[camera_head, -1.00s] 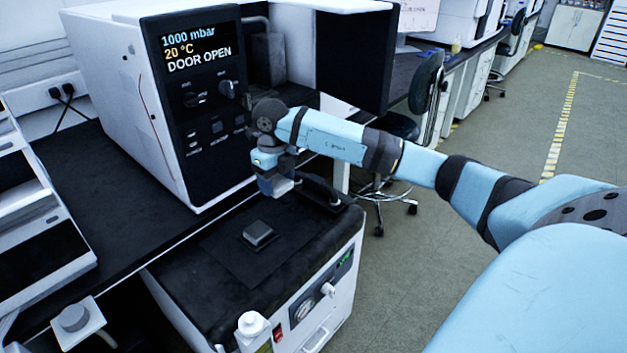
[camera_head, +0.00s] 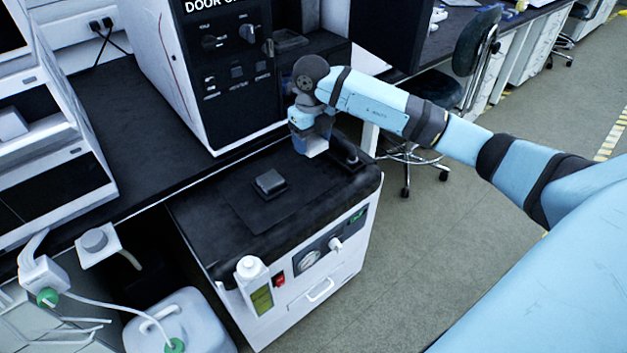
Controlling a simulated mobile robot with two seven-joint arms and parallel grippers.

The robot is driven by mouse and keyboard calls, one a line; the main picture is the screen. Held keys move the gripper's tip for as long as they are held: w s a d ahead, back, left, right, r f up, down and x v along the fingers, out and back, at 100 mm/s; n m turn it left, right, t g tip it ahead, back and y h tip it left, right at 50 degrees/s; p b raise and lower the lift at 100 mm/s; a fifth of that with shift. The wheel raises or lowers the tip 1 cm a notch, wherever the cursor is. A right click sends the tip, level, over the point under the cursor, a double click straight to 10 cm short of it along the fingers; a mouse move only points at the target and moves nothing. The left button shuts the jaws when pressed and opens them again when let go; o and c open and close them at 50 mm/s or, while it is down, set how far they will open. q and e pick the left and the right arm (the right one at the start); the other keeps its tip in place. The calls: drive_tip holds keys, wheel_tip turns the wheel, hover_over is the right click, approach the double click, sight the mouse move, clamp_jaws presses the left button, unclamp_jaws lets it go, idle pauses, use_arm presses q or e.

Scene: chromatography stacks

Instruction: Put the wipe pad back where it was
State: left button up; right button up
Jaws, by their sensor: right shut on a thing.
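My right gripper (camera_head: 310,145) hangs over the back right part of the black top of a white cart-like unit (camera_head: 325,268), near a dark handle (camera_head: 350,158). It is shut on a small blue-grey thing with a pale lower edge; the fingers hide much of it, and I cannot tell surely whether it is the wipe pad. A small dark grey block (camera_head: 270,183) lies on a thin black mat (camera_head: 285,207) on the unit's top, left of and nearer than the gripper. My left gripper is not in view.
A white instrument with a black control panel (camera_head: 226,60) stands on the black bench behind. A jug with a green cap (camera_head: 178,330) stands lower left. A chair (camera_head: 455,75) is at the right.

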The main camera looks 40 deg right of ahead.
drive_tip(key=b, duration=0.1)
hover_over(312, 186)
wheel_tip(312, 186, down, 8)
drive_tip(key=shift+f, duration=0.15)
wheel_tip(312, 186, down, 4)
drive_tip(key=shift+f+b, duration=0.2)
drive_tip(key=shift+b, duration=0.2)
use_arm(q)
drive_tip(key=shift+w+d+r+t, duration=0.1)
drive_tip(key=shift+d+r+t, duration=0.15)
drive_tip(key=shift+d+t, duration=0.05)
use_arm(e)
drive_tip(key=shift+f, duration=0.4)
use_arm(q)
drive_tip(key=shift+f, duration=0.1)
use_arm(e)
drive_tip(key=shift+f, duration=0.1)
drive_tip(key=o, duration=0.9)
